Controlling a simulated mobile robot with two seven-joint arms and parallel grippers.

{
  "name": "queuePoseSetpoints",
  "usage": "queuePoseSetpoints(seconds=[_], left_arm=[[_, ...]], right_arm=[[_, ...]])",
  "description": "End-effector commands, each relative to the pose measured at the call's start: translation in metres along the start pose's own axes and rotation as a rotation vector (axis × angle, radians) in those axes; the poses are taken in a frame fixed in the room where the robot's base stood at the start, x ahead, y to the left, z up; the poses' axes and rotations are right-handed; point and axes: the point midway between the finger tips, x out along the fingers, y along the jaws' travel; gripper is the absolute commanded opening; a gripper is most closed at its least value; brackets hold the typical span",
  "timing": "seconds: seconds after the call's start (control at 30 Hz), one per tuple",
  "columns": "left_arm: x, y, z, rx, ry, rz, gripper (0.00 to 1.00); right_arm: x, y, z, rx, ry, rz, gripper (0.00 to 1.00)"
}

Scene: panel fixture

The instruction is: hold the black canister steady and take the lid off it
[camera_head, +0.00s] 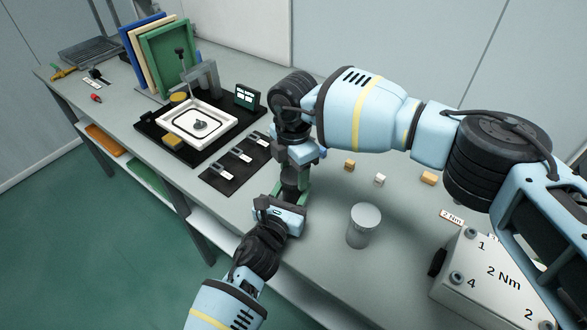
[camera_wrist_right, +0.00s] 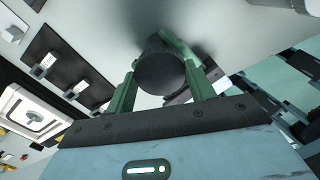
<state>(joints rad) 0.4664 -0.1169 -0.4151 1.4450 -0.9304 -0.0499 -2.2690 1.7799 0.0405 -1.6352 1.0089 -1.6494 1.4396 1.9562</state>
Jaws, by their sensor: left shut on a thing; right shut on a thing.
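The black canister (camera_head: 291,186) stands upright near the middle of the bench in the head view, mostly hidden by my grippers. My left gripper (camera_head: 296,196) comes from the front and is shut around its body, with a green finger showing on the right side. My right gripper (camera_head: 297,167) points down from above, shut on the lid. In the right wrist view, the round dark lid (camera_wrist_right: 160,72) with a ridged edge sits between the two green fingers of this gripper (camera_wrist_right: 163,82). I cannot tell whether the lid is apart from the canister.
A grey cylinder (camera_head: 363,226) stands close by on the right. Several small blocks (camera_head: 380,179) lie behind it. A white box marked "2 Nm" (camera_head: 490,285) is at the front right. A black mat (camera_head: 236,160) and a white tray (camera_head: 172,133) lie to the left.

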Motion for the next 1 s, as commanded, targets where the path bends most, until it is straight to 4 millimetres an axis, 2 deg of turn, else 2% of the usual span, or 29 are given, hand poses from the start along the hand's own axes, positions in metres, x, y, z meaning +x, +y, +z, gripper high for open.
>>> queuePoseSetpoints(seconds=[0.17, 1.0], left_arm=[[-0.0001, 0.0, -0.0005, 0.0, 0.001, 0.0, 0.0], [-0.0001, -0.0001, -0.0005, 0.0, 0.001, 0.0, 0.0]], right_arm=[[-0.0003, 0.0001, 0.0, -0.233, 0.0, 0.0, 0.27], [-0.0014, 0.0002, -0.0001, -1.627, -0.001, 0.0, 0.27]])
